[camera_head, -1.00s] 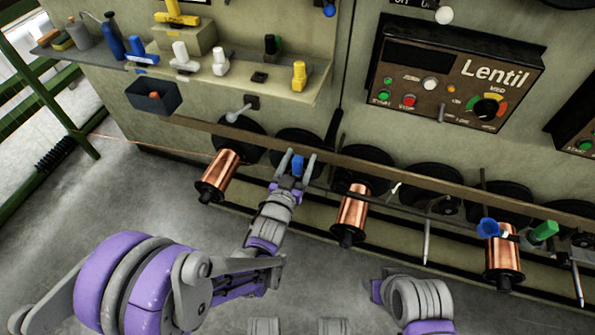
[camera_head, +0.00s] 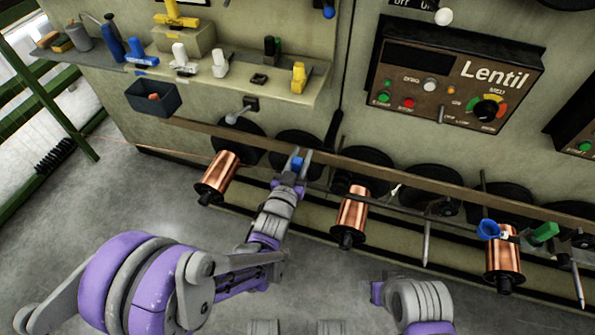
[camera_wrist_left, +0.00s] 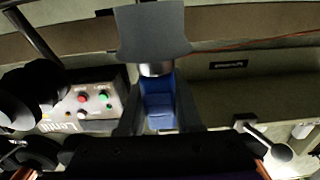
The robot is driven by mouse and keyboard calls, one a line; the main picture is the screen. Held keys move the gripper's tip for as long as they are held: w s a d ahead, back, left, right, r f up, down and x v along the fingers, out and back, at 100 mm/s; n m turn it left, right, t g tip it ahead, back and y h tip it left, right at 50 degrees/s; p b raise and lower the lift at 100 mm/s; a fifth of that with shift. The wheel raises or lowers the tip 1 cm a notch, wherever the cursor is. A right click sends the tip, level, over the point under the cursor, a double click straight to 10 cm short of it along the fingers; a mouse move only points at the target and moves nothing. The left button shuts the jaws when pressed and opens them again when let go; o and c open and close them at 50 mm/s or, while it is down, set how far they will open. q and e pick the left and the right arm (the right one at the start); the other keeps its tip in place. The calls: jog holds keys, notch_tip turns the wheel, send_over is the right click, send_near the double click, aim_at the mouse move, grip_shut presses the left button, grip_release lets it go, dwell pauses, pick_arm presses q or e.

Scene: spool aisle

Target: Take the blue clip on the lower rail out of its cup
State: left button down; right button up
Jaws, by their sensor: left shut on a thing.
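The blue clip (camera_head: 297,163) is at the lower rail (camera_head: 345,162), between the left and middle copper spools. My left gripper (camera_head: 298,168) has its fingers around it and is shut on it. In the left wrist view the blue clip (camera_wrist_left: 160,105) sits between the two grey fingers. A short silvery cylinder and a wider grey piece (camera_wrist_left: 153,30) adjoin its far end; I cannot tell whether these are its cup. My right gripper is out of view; only part of that arm shows at the bottom.
Copper spools (camera_head: 217,178), (camera_head: 352,215) and (camera_head: 503,258) stick out below the rail, with bare spindles between. A blue funnel-shaped piece (camera_head: 488,229) and a green handle (camera_head: 543,234) are at right. A shelf (camera_head: 225,88) of tools is above. The floor in front is open.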

pick_arm(q)
notch_tip(320, 180, up, 10)
jog(key=p, duration=0.3)
